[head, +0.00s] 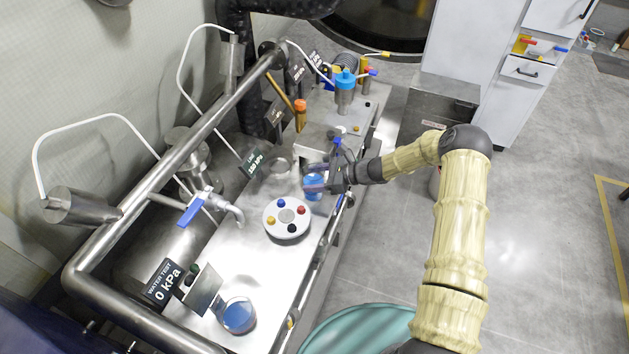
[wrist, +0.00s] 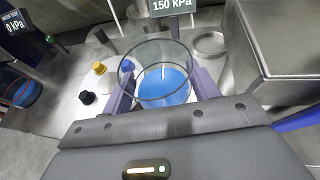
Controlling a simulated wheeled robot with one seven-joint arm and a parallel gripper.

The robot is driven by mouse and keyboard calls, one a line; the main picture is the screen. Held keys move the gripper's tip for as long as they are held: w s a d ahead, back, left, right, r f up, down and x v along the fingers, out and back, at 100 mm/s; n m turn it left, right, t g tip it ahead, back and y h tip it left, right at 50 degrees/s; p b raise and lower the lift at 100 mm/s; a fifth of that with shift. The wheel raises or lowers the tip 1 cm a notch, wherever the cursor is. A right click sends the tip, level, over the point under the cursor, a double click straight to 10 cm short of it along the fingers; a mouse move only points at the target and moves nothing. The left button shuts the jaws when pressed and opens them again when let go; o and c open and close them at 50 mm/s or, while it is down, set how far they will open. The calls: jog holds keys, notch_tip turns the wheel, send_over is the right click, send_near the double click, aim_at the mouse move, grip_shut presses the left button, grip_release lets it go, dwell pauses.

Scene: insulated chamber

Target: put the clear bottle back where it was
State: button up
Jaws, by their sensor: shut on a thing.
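My gripper (head: 316,179) is over the steel bench, near its right edge. It is shut on the clear bottle (head: 313,188), an open see-through cylinder with blue liquid in it. In the wrist view the clear bottle (wrist: 165,86) stands between the two purple fingers of my gripper (wrist: 163,92), its round mouth towards the camera. It looks about upright. Its base is hidden, so I cannot tell whether it touches the bench. A round metal ring (wrist: 208,43) lies on the bench just beyond it to the right in the wrist view.
A white disc with coloured knobs (head: 287,218) is close to the held bottle. Another clear vessel with blue liquid (head: 238,316) stands at the near end of the bench. A steel box (wrist: 285,45) is close on the right in the wrist view. Pipes (head: 165,163) run along the left.

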jog(key=shift+f, duration=0.95)
jog(key=shift+f, duration=0.15)
jog(key=o, duration=1.2)
jog(key=shift+a, duration=0.1)
jog(key=shift+d+r, duration=0.2)
jog(key=shift+d, duration=0.1)
jog(key=b+v, duration=0.2)
jog(key=v, duration=0.9)
jog(key=shift+d+r+b, duration=0.2)
jog(key=shift+b, duration=0.1)
